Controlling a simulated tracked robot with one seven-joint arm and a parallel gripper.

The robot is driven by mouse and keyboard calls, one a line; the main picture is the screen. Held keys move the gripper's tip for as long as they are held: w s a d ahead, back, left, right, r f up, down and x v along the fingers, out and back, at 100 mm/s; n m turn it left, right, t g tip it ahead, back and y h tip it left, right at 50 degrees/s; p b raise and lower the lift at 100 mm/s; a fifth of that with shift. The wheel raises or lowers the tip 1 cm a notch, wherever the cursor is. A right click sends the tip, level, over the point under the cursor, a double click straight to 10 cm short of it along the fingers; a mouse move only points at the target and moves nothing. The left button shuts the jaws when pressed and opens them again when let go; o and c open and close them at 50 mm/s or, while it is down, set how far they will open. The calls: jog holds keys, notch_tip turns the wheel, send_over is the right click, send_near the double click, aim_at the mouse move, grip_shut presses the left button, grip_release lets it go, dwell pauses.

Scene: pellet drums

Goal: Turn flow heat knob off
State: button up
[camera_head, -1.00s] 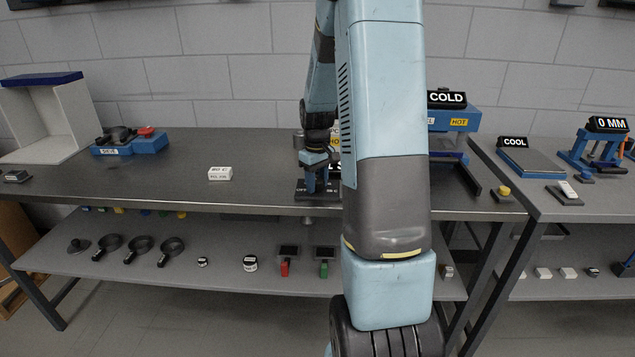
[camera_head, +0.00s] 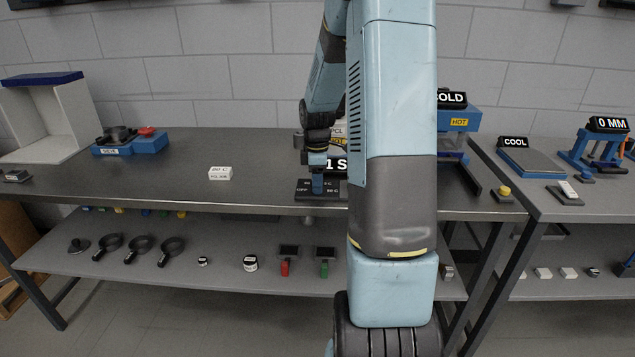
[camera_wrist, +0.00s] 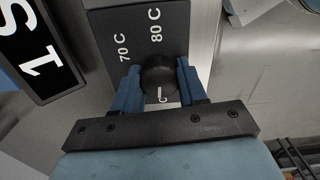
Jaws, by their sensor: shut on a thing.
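The flow heat knob (camera_wrist: 159,76) is a round black knob on a dark plate (camera_wrist: 112,22) marked "70 C" and "80 C" in the wrist view. A white line shows just below the knob, by a partly hidden label. My gripper (camera_wrist: 157,82) is shut on the knob, with one blue finger on each side of it. In the head view my gripper (camera_head: 317,182) points down onto the dark plate (camera_head: 303,194), where "OFF" shows at the left. The knob is hidden there by the gripper.
A black display reading "1 S" (camera_wrist: 35,50) stands close beside the plate. A white labelled block (camera_head: 220,173) lies on the table to the left. The table's middle is clear.

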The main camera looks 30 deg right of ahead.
jog(key=shift+s+n, duration=0.1)
jog(key=shift+n, duration=0.5)
jog(key=o, duration=1.1)
jog(key=shift+c, duration=0.2)
jog(key=shift+r, duration=0.15)
notch_tip(320, 180, up, 13)
jog(key=shift+r, duration=0.2)
